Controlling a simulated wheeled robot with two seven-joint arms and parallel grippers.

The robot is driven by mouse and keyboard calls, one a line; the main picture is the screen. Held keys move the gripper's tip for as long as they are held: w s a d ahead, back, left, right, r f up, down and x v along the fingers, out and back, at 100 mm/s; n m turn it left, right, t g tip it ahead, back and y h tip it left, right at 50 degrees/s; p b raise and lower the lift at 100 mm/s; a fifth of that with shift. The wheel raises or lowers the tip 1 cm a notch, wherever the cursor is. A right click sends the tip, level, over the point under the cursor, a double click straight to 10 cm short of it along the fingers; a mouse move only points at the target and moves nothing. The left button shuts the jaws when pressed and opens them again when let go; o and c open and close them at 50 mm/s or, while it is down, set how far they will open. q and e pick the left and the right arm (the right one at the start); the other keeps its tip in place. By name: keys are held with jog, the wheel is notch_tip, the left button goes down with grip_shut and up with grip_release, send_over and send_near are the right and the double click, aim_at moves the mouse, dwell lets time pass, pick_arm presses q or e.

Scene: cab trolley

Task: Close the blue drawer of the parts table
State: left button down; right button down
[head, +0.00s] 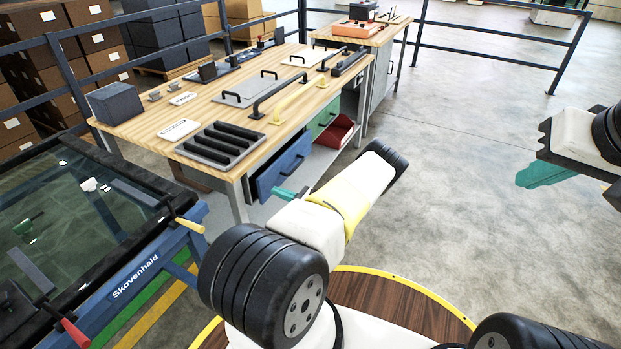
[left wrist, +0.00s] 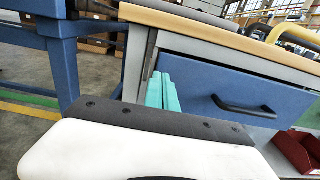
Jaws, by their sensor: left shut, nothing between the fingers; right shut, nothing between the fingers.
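The parts table (head: 148,120) has a wooden top. Its blue drawer (head: 284,165) stands partly pulled out below the front edge, with a dark gap behind its front. In the left wrist view the drawer front (left wrist: 210,85) carries a black bar handle (left wrist: 243,107). My left gripper (head: 285,194) has green fingers, shut and empty, just in front of the lower part of the drawer. In the left wrist view its fingers (left wrist: 162,92) overlap the left end of the drawer front; I cannot tell whether they touch. My right gripper (head: 535,175) is shut and empty at the far right, away from the table.
A green drawer (head: 322,117) and a red bin (head: 342,134) sit right of the blue drawer. A blue frame marked Skovenhald (head: 135,277) with a glass panel stands at the left. Black and yellow handles (head: 298,99) lie on the tabletop. The floor at right is clear.

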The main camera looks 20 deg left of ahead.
aim_at(261, 185)
pick_arm(q)
jog(key=shift+w+a, duration=0.2)
jog(key=shift+a, duration=2.3)
jog(key=a, duration=0.4)
jog(key=shift+w+a, duration=0.1)
jog(key=shift+a, duration=0.05)
jog(key=shift+a+r, duration=0.1)
jog(key=shift+a, duration=0.05)
jog(key=shift+w, duration=0.1)
